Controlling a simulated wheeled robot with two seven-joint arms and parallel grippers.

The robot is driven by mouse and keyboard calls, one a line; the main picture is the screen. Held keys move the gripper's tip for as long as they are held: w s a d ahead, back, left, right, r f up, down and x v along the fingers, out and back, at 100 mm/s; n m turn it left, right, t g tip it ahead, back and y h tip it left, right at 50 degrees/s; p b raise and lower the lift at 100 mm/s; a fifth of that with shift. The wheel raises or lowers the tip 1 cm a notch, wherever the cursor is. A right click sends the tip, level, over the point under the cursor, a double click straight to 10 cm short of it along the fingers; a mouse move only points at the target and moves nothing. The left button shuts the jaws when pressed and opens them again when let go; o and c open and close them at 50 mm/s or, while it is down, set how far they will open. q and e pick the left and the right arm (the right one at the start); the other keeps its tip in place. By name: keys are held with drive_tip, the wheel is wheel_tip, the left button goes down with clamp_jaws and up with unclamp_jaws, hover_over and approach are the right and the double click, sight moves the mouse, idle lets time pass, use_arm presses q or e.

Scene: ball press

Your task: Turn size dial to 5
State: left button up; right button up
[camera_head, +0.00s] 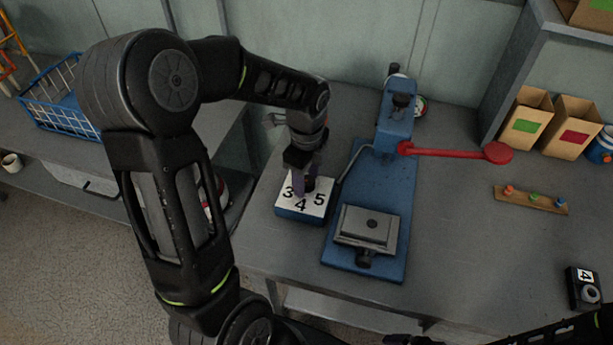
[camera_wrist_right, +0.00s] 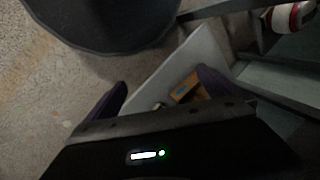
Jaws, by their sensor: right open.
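The size dial is a dark knob (camera_head: 310,184) on a blue box with a white top plate (camera_head: 303,208). The plate shows the numbers 3, 4 and 5, with 5 at the right. My left gripper (camera_head: 305,187) reaches down from above, its purple fingers at the knob. The fingers hide part of the knob and its pointer, so the setting cannot be read, and their grip is not clear. My right gripper (camera_wrist_right: 160,95) is open in the right wrist view, with its two purple fingers apart and nothing seen held between them.
Right of the dial stands a blue press (camera_head: 370,185) with a red lever (camera_head: 455,152). A small black block marked 4 (camera_head: 583,288) lies at the table's right. Cardboard boxes (camera_head: 527,118) and a wooden strip with coloured pegs (camera_head: 531,200) stand further back. The table between is clear.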

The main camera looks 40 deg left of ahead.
use_arm(q)
clamp_jaws()
idle(0.3)
drive_tip(key=shift+n, duration=0.4)
drive_tip(key=n+b, duration=0.1)
drive_tip(key=n, duration=0.3)
drive_tip(key=n+b, duration=0.1)
drive_tip(key=n, duration=0.4)
drive_tip(key=shift+s+n, duration=0.1)
drive_tip(key=shift+n, duration=0.2)
drive_tip(key=n, duration=0.3)
drive_tip(key=n+b, duration=0.1)
drive_tip(key=n, duration=0.3)
drive_tip(key=shift+d, duration=0.1)
drive_tip(key=n, duration=0.6)
drive_tip(key=shift+d+n, duration=0.1)
drive_tip(key=shift+n, duration=0.2)
